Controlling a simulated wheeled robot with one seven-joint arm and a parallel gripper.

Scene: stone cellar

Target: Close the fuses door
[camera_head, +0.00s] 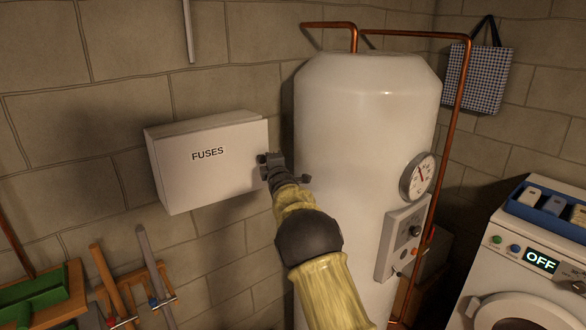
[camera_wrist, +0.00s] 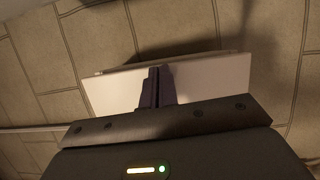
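The white fuse box (camera_head: 175,180) hangs on the stone wall, left of the boiler. Its door (camera_head: 228,152), marked FUSES, faces outward and looks shut or nearly shut; I cannot tell whether a small gap is left. My gripper (camera_head: 268,163) is at the door's right edge, close to or touching it. In the wrist view the gripper's dark fingers (camera_wrist: 157,86) are together, with nothing seen between them, in front of the white door (camera_wrist: 210,80). The fingers and gripper body hide part of the door there.
A tall white boiler (camera_head: 350,120) with copper pipes (camera_head: 462,110) stands just right of the box, close to my gripper. A washing machine (camera_head: 525,265) is at the lower right. The wall left of the box is bare.

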